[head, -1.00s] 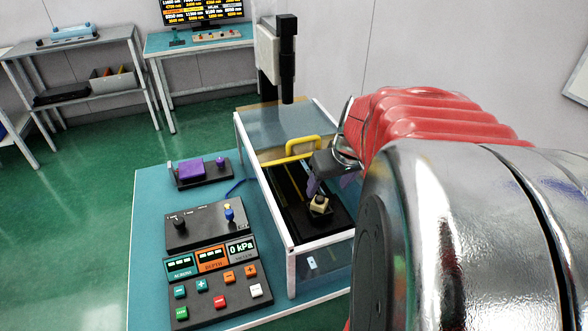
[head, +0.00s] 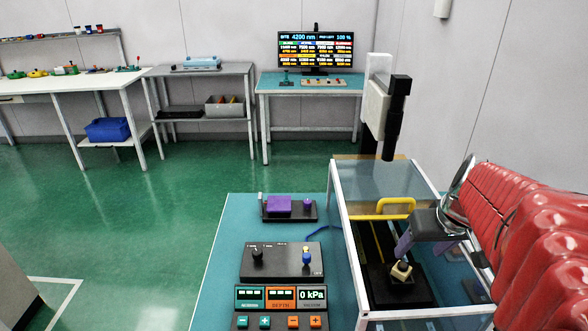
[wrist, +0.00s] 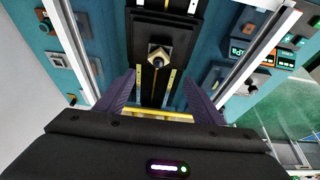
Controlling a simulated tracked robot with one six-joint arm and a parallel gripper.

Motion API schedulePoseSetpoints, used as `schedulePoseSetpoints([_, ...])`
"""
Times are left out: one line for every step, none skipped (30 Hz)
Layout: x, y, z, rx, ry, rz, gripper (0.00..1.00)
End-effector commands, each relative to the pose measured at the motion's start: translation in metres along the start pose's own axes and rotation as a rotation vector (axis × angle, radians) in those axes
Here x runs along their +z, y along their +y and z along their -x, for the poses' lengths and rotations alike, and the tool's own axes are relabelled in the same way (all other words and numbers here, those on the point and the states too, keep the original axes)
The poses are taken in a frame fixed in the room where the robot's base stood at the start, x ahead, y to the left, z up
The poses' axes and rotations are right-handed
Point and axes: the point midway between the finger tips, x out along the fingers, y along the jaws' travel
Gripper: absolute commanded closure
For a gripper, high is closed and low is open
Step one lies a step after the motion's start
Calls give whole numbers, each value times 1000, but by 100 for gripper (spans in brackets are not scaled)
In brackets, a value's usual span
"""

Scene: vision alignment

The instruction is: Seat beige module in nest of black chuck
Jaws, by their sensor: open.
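The beige module (head: 402,272) is a small block with a dark knob on top. It sits on the black chuck (head: 420,294) inside the white-framed enclosure, turned at an angle to the chuck's edges. In the wrist view the module (wrist: 153,62) shows near the top centre, on the dark chuck (wrist: 180,28). I cannot tell whether it lies in the nest. My gripper (head: 404,246) is just above and behind the module in the head view. In the wrist view its purple fingers are wide apart, with the gap (wrist: 160,80) empty and short of the module.
A black column (head: 397,115) stands behind. A control panel (head: 281,300) and a purple block on a black base (head: 279,205) stand left on the teal table (head: 222,262). White frame rails flank the gripper.

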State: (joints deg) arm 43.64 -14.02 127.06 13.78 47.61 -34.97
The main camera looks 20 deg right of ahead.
Motion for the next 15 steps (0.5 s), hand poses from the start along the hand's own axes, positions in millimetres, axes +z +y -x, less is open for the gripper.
schedulePoseSetpoints([0, -6, 1, -2, 2, 7, 38])
schedulePoseSetpoints([0, -10, 2, -4, 2, 12, 38])
schedulePoseSetpoints([0, -18, 4, -5, 5, 19, 38])
schedulePoseSetpoints([0, -24, 6, -7, 6, 27, 38])
schedulePoseSetpoints([1, -32, 7, -9, 7, 34, 38])
schedulePoseSetpoints([2, -43, 10, -13, 10, 46, 38])
schedulePoseSetpoints([3, -51, 12, -16, 11, 53, 38])
schedulePoseSetpoints([5, -60, 14, -19, 14, 63, 38])
schedulePoseSetpoints([7, -72, 17, -23, 16, 75, 38])
schedulePoseSetpoints([10, -82, 19, -26, 19, 84, 38])
schedulePoseSetpoints([12, -90, 22, -30, 21, 93, 38])
schedulePoseSetpoints([15, -102, 25, -34, 24, 104, 38])
schedulePoseSetpoints([18, -109, 27, -37, 26, 112, 38])
schedulePoseSetpoints([21, -117, 29, -40, 29, 121, 38])
schedulePoseSetpoints([25, -128, 32, -45, 33, 132, 38])
